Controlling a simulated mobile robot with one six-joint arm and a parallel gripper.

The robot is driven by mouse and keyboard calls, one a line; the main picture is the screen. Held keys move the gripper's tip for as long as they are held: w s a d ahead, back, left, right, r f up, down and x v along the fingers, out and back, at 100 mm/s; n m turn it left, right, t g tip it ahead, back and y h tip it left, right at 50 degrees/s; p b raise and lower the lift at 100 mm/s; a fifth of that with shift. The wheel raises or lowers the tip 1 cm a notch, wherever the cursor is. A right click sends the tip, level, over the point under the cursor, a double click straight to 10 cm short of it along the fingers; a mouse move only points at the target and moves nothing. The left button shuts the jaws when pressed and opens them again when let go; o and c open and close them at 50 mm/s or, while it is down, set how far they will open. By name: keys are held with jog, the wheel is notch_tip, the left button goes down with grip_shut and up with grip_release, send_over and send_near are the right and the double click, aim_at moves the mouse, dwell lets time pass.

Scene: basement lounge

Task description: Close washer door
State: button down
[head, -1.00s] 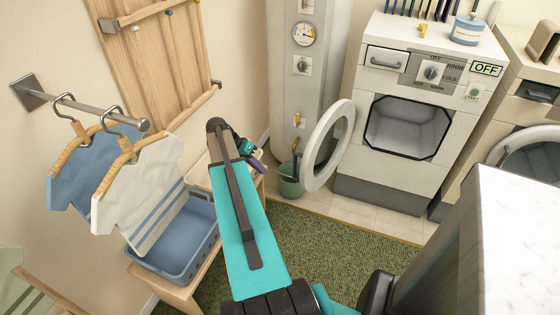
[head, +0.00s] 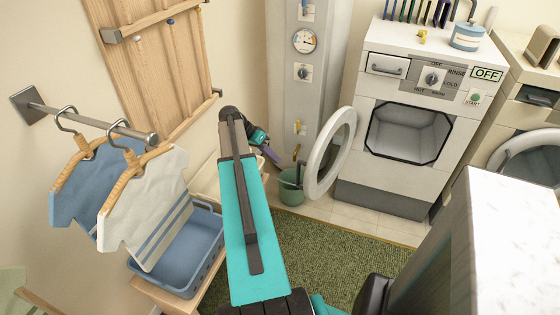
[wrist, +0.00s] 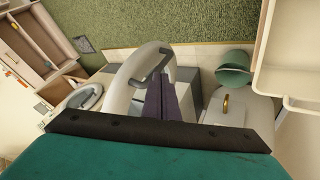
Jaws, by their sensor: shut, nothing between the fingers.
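The washer (head: 398,130) is white, with an OFF sign and a dial on its upper front. Its square opening (head: 408,132) is uncovered and looks empty. The round washer door (head: 317,164) stands swung wide open at the left side of the opening. My gripper (head: 275,156) is left of the door, at the end of the teal arm, apart from it in the head view. In the wrist view the dark purple fingers (wrist: 168,101) are together and empty. There the pale door ring with a dark handle (wrist: 150,75) lies just beyond them; whether they touch it I cannot tell.
A green bucket (head: 291,190) stands on the floor left of the door. A blue basket (head: 186,250) sits on a wooden bench below two hanging shirts (head: 150,205). A second machine (head: 530,155) and a pale-topped block (head: 512,235) are at right. The green rug is clear.

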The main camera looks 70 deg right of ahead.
jog(key=s+d+f+p, duration=0.1)
jog(key=s+f+p, duration=0.2)
jog(key=s+f, duration=0.4)
jog(key=shift+s+d+f, duration=0.15)
jog(key=shift+s+d, duration=0.15)
jog(key=shift+s, duration=0.65)
